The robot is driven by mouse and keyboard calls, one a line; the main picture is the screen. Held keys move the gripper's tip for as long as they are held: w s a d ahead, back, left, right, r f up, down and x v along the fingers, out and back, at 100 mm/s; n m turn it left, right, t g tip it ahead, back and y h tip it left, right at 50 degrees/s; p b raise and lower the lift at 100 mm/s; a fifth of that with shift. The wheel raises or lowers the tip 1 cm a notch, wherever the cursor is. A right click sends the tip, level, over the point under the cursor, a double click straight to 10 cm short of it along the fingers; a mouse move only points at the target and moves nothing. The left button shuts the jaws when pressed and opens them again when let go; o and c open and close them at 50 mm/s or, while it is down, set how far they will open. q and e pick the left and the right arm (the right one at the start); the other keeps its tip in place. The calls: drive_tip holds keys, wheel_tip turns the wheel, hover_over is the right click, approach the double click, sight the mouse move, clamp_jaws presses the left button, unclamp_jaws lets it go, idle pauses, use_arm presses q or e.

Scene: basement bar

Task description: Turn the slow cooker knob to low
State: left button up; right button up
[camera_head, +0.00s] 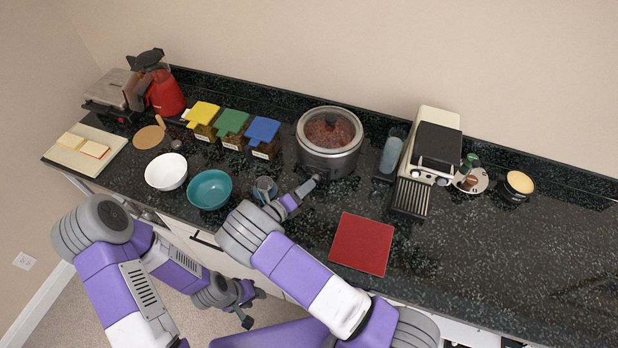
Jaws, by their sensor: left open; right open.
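The slow cooker (314,158) is a round silver pot with a clear lid, standing on the black counter (480,260) against the wall. Dark reddish food shows through the lid. Its front base is partly covered by my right gripper (314,182), so the knob and its setting cannot be made out. The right gripper is open, close to the cooker's lower front; I cannot tell whether it touches. My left gripper (254,306) is open and empty, hanging low in front of the cabinets, well away from the cooker.
Left of the cooker stand jars with blue (263,130), green (231,122) and yellow (202,112) lids, a teal bowl (210,190) and a white bowl (166,172). A coffee machine (432,150) and red mat (361,243) are right.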

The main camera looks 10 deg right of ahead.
sight(315, 178)
drive_tip(key=shift+x, duration=2.2)
drive_tip(key=shift+w+f, duration=0.1)
drive_tip(key=shift+a, duration=0.1)
drive_tip(key=c, duration=1)
drive_tip(key=shift+c, duration=0.2)
